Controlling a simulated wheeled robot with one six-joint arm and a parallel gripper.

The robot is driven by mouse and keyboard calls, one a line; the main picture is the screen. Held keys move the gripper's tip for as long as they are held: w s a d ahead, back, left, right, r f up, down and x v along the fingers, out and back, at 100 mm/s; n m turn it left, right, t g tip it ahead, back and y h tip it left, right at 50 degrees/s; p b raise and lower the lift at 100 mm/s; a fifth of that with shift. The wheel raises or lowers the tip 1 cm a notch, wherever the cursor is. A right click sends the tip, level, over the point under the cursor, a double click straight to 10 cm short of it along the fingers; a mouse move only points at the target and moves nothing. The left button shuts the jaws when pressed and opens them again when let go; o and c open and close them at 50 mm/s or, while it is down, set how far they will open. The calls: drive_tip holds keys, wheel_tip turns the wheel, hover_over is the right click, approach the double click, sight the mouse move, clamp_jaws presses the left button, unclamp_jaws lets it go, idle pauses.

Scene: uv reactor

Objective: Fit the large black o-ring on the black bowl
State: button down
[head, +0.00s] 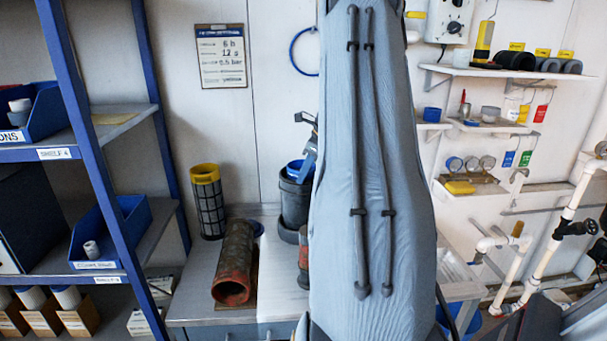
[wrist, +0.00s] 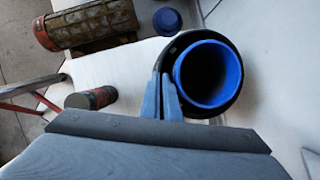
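The black bowl (head: 294,203) stands upright on the bench behind my arm. A blue round piece with a bright rim (head: 297,168) sits in its mouth. In the wrist view the blue rim (wrist: 234,85) is seen from above, with a thick black band (wrist: 226,106) around it. I cannot tell whether that band is the bowl's wall, the large black o-ring, or both. My gripper (wrist: 163,80) has its two blue fingers close together at the left edge of the black band. Whether something thin is pinched between the tips cannot be seen. In the head view my gripper (head: 308,152) is partly hidden by my arm.
A rusty tube (head: 236,262) lies left on the bench (head: 200,295), with a yellow-topped mesh cylinder (head: 208,203) behind it. A small dark cylinder (wrist: 92,98) lies left of my fingers. Blue-posted shelving (head: 90,150) stands left; white pipes (head: 520,265) run at right.

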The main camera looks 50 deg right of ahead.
drive_tip(key=c, duration=1.9)
unclamp_jaws()
drive_tip(key=shift+c, duration=0.2)
drive_tip(key=b+v, duration=0.2)
drive_tip(key=v, duration=0.5)
drive_tip(key=shift+s+r, duration=0.2)
drive_tip(key=shift+r, duration=0.15)
drive_tip(key=shift+d, duration=0.1)
